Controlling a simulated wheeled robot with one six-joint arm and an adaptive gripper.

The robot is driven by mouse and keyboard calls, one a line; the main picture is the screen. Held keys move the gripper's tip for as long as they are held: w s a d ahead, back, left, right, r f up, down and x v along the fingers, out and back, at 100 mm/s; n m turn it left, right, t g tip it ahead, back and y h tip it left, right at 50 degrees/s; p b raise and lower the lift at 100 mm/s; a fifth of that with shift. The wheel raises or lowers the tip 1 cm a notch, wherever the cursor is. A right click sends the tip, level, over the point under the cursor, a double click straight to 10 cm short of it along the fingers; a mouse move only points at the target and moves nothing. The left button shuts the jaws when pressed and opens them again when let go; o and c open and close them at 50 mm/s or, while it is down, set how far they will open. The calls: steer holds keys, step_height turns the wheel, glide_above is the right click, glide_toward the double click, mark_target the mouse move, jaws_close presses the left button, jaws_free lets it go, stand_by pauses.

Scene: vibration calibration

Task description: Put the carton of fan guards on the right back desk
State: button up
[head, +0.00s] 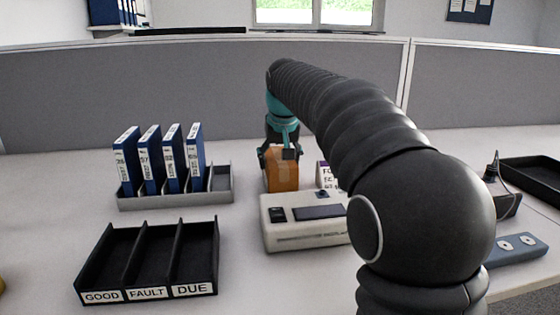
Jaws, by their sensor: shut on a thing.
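My gripper (284,148) is beyond the white instrument, with its fingers pointing down. It is shut on the top of an orange-brown carton (281,174). No label can be read on the carton, so I cannot tell from print whether it holds fan guards. The carton's lower edge is behind the instrument, so I cannot tell if it touches the desk. The light desk top (60,220) runs across the view below a grey partition. Which part counts as the right back desk is not marked.
A white instrument (290,234) stands in front of the carton, and a white and purple box (325,172) beside it. A binder rack (180,199) and a black GOOD/FAULT/DUE tray (150,262) are left. A blue-grey strip (515,249) and black tray (535,181) are right.

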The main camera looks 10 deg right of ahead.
steer(key=shift+f, duration=0.1)
steer(key=o, duration=1.5)
steer(key=shift+o, duration=0.2)
